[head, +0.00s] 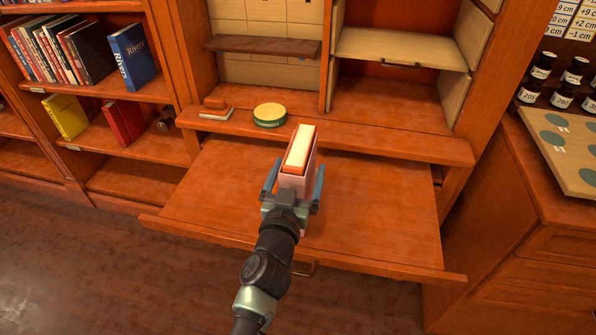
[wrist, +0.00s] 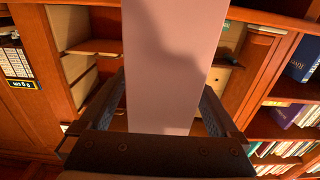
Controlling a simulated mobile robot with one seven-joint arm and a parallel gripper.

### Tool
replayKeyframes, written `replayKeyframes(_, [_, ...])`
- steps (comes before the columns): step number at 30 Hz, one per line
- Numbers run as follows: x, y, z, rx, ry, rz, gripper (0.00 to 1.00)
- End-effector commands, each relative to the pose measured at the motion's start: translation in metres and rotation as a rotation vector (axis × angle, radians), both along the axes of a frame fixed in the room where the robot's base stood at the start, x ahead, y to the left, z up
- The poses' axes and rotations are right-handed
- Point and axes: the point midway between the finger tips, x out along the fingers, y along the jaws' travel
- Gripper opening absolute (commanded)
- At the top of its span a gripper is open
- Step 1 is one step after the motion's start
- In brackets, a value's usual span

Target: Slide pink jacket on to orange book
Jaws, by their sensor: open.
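The pink jacket (head: 293,184) stands upright on the pull-out shelf, between the fingers of my gripper (head: 296,172). The orange book (head: 301,140) shows its orange cover edges and cream page block at the jacket's open top, and it appears to sit inside the jacket. How deep it sits, I cannot tell. In the wrist view the jacket's plain pink face (wrist: 170,70) fills the middle, and the book is hidden. My gripper (wrist: 163,95) is open, with one blue-grey finger on each side of the jacket and gaps visible beside it.
The wooden pull-out shelf (head: 385,215) is clear on both sides. On the ledge behind stand a round green-and-yellow tin (head: 270,115) and a small orange-and-white item (head: 216,109). Bookshelves are at left. A board with round discs (head: 565,150) lies on the right cabinet.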

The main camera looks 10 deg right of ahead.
Motion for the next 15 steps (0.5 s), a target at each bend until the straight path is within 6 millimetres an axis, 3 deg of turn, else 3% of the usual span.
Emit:
replayKeyframes(8, [-0.008,0.004,0.0,0.0,0.001,0.002,0.97])
replayKeyframes(15, [-0.03,0.012,0.002,0.0,0.0,0.004,0.97])
